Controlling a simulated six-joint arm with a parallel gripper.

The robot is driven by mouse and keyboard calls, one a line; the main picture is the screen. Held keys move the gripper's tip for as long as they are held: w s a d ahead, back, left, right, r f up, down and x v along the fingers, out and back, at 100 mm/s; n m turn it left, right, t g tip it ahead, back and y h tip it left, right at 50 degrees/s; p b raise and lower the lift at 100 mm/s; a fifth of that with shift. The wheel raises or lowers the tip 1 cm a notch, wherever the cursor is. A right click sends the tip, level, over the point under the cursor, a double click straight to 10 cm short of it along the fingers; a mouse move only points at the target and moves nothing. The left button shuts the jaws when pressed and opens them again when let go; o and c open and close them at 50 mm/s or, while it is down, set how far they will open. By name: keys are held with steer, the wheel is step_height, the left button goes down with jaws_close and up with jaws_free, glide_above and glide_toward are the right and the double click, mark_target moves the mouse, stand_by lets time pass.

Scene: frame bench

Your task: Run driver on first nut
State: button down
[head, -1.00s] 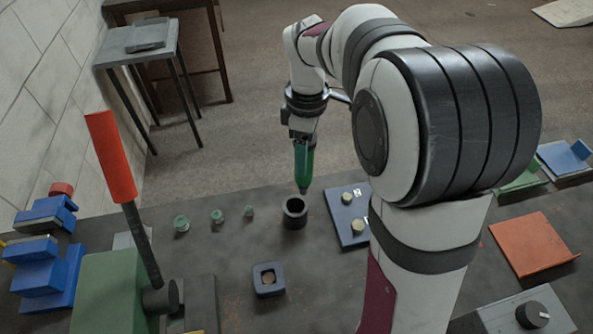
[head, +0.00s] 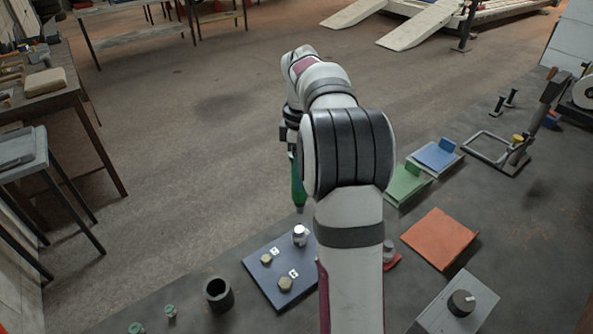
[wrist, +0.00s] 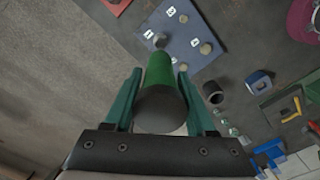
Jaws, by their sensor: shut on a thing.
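My gripper (head: 293,145) is shut on the green driver (head: 298,187), which hangs tip down; in the wrist view the green fingers (wrist: 159,76) close on both sides of it (wrist: 160,68). The dark blue plate (head: 258,280) carries several pale labels and nuts. The driver's tip is over the plate's far edge, near a silvery nut (head: 300,236); a gap shows between them in the head view. That nut also shows just beyond the tip in the wrist view (wrist: 160,40). Two brassy nuts sit on the plate, one farther (head: 266,260), one nearer (head: 286,284).
A black hollow cup (head: 218,294) stands left of the plate. Small green pieces (head: 170,311) lie farther left. An orange pad (head: 440,238), a green tray (head: 408,184) and a knob box (head: 458,304) are on the right.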

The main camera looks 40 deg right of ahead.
mark_target(300, 194)
steer(key=shift+f, duration=3.5)
stand_by(0.3)
steer(key=shift+r, duration=3.6)
